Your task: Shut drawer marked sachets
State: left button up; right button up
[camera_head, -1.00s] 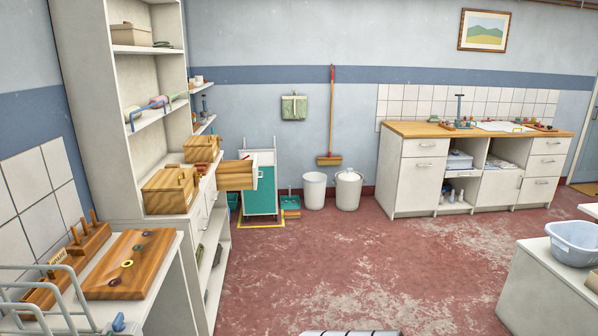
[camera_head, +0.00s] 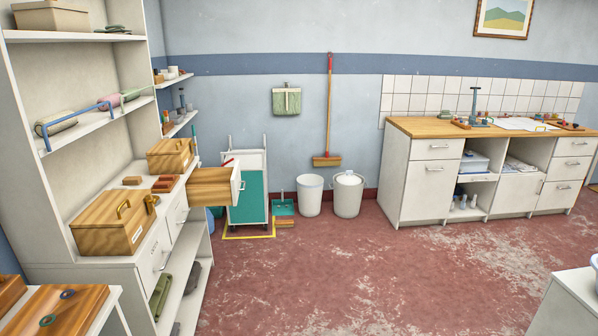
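A drawer (camera_head: 212,187) with wooden sides and a pale front (camera_head: 237,184) stands pulled out from the tall white shelf unit (camera_head: 40,170) on the left. Closed drawer fronts with handles show nearer in the same unit (camera_head: 153,260). Neither of my grippers is in view.
Wooden boxes (camera_head: 112,222) stand on the unit's worktop. A teal-fronted trolley (camera_head: 248,200) stands just behind the open drawer. White bins (camera_head: 309,195) and a broom (camera_head: 328,120) are by the back wall. The red floor (camera_head: 300,270) ahead is clear.

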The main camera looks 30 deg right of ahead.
aim_at(211, 183)
jog(key=i+l+z, duration=0.1)
jog(key=i+l, duration=0.5)
jog(key=i+l+z, duration=0.1)
jog(key=i+l, duration=0.4)
jog(key=i, duration=0.3)
jog(key=i+l, duration=0.1)
jog(key=i, duration=0.2)
jog(key=i+l+u, duration=0.15)
jog(key=i+j, duration=0.05)
jog(key=i, duration=0.05)
